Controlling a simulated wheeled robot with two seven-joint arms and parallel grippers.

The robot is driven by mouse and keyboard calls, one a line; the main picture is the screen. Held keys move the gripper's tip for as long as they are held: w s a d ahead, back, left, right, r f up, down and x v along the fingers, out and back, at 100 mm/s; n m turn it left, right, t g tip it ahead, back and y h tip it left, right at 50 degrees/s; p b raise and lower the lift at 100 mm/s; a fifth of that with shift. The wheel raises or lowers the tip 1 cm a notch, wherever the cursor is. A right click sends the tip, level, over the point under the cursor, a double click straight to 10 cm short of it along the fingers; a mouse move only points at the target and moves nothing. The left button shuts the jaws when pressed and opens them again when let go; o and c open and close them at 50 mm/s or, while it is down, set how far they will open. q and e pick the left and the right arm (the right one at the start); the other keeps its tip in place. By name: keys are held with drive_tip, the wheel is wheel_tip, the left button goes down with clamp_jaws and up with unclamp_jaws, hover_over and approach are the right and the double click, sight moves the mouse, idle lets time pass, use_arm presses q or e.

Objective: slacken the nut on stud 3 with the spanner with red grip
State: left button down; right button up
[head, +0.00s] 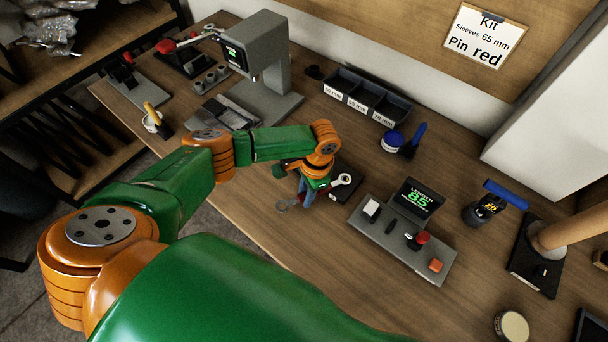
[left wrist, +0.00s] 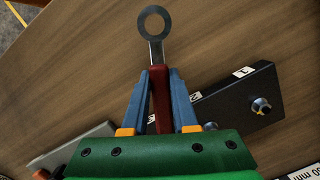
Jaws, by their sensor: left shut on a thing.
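My left gripper (head: 306,196) has blue fingers shut on the red grip of a spanner; the gripper shows in the left wrist view (left wrist: 160,82). The spanner (left wrist: 154,24) has a grey ring end that points away from the fingers, over bare wood. A black block (left wrist: 235,101) with number labels lies right of the fingers, apart from the ring. A nut on a stud (left wrist: 261,105) shows near its end; another stud is partly hidden by my gripper. I cannot read which label is 3. My right gripper is out of view.
A grey panel (head: 378,245) with an 85 display and buttons stands right of the gripper. Behind are a grey press (head: 265,55) and a black labelled bin (head: 369,98). A black base with a tan cylinder (head: 572,232) stands at the right. Bare wood lies in front of the gripper.

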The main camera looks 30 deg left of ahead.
use_arm(q)
drive_tip(key=shift+s+d+r+n+h+p, duration=0.1)
drive_tip(key=shift+s+d+n+p, duration=0.2)
drive_tip(key=shift+d+n+p, duration=0.25)
drive_tip(key=shift+s+d+n+h+p, duration=0.1)
drive_tip(key=shift+s+d+n+p, duration=0.15)
drive_tip(key=shift+d+n+p, duration=0.3)
drive_tip(key=shift+s+d+r+n+h+p, duration=0.1)
drive_tip(key=shift+s+d+n+p, duration=0.25)
drive_tip(key=shift+n, duration=0.25)
drive_tip(key=shift+d+f, duration=0.15)
drive_tip(key=shift+d, duration=0.05)
drive_tip(key=shift+s+d+n+p, duration=0.2)
drive_tip(key=shift+d+n+p, duration=0.55)
drive_tip(key=shift+d+n, duration=0.75)
drive_tip(key=shift+d+n+h+p, duration=0.35)
drive_tip(key=shift+d+n, duration=0.35)
drive_tip(key=shift+n, duration=0.3)
drive_tip(key=shift+d, duration=0.1)
